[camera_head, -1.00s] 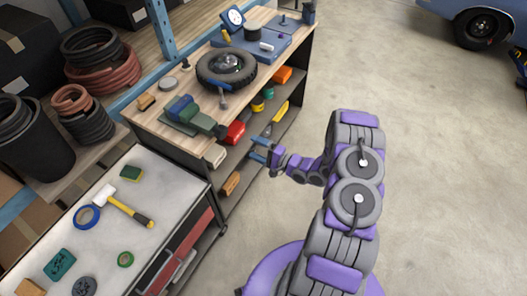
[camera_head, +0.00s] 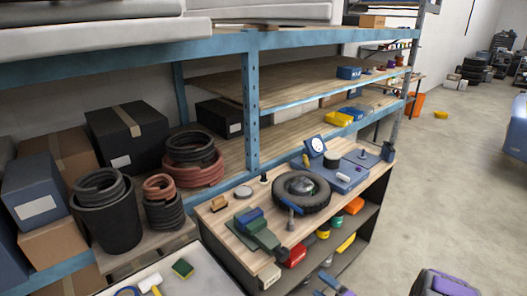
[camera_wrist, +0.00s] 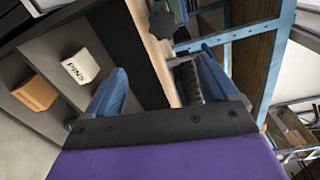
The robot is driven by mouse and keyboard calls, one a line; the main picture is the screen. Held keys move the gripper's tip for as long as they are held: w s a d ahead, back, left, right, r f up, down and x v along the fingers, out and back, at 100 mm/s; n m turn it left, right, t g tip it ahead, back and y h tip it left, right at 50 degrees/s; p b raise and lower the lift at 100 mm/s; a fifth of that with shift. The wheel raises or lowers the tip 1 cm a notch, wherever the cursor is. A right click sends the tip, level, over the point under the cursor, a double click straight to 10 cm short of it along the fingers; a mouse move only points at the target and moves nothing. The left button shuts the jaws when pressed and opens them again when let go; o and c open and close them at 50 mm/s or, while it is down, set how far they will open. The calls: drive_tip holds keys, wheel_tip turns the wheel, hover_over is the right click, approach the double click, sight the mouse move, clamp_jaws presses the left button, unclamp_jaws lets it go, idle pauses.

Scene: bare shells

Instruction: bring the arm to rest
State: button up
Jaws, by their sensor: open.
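My gripper (camera_wrist: 160,88) shows in the wrist view with its two blue fingers wide apart and nothing between them. In the head view only a bit of my gripper (camera_head: 328,285) shows at the bottom edge, low beside the workbench's shelves. A purple and grey part of my arm shows at the bottom right of the head view; most of the arm is below the frame. In the wrist view the wooden workbench (camera_wrist: 150,38) edge and a shelf lie beyond the fingers. I cannot tell the exact gap to them.
The workbench holds a tire (camera_head: 302,192), a green and blue vise (camera_head: 256,231) and a blue case (camera_head: 342,174). A white box marked PINS (camera_wrist: 72,64) and an orange box (camera_wrist: 36,93) sit on its shelf. Blue racking (camera_head: 252,110) stands behind. Floor (camera_head: 440,185) at right is open.

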drive_tip(key=w+d+r+n+g+h+b, duration=0.35)
drive_tip(key=w+d+n+h, duration=0.2)
drive_tip(key=d+h, duration=0.25)
drive_tip(key=s+d+r+n+g+h+b, duration=0.2)
drive_tip(key=s+r+g+h, duration=0.3)
drive_tip(key=r, duration=0.4)
drive_tip(key=s+a+r+n+g+y+b, duration=0.1)
drive_tip(key=s+a+r+g, duration=0.1)
drive_tip(key=s+a, duration=0.5)
drive_tip(key=s+a+r+n+g+b, duration=0.1)
drive_tip(key=s+a, duration=0.6)
drive_tip(key=s, duration=1.1)
drive_tip(key=s+a+r+n+g+y+b, duration=0.1)
drive_tip(key=s+a+r+n+g+b, duration=0.1)
drive_tip(key=s+a, duration=0.6)
drive_tip(key=s+r+n+g, duration=0.1)
drive_tip(key=s+r+g, duration=0.1)
drive_tip(key=s, duration=0.3)
drive_tip(key=shift+r+y, duration=0.3)
drive_tip(key=shift+r, duration=0.25)
drive_tip(key=shift+w+g, duration=0.1)
drive_tip(key=shift+g, duration=0.15)
